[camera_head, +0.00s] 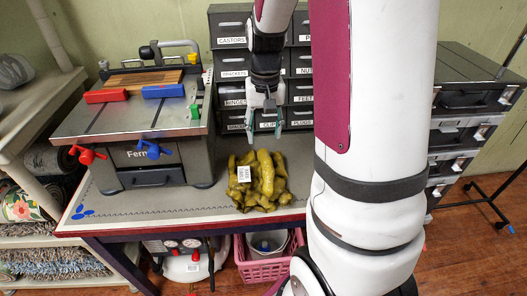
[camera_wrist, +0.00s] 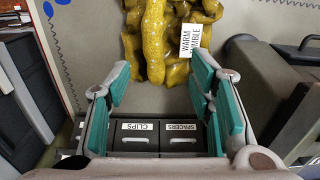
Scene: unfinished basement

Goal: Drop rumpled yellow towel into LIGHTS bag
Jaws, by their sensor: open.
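The rumpled yellow towel (camera_head: 262,183) lies in a lumpy heap on the workbench, with a white tag on its left part. In the wrist view the towel (camera_wrist: 154,40) is at the top, beyond my fingertips, and its tag reads "WARM TUMBLE". My gripper (camera_head: 264,127) points down above and just behind the towel, in front of the drawer cabinet. Its teal-padded fingers are wide apart in the wrist view (camera_wrist: 160,82), with nothing between them. No bag marked LIGHTS can be made out in either view.
A grey machine (camera_head: 146,125) with coloured clamps stands left on the bench (camera_head: 150,205). Labelled drawers (camera_head: 232,72) stand at the back. A pink basket (camera_head: 262,268) holding a grey bucket is below the bench. My arm hides much of the right side.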

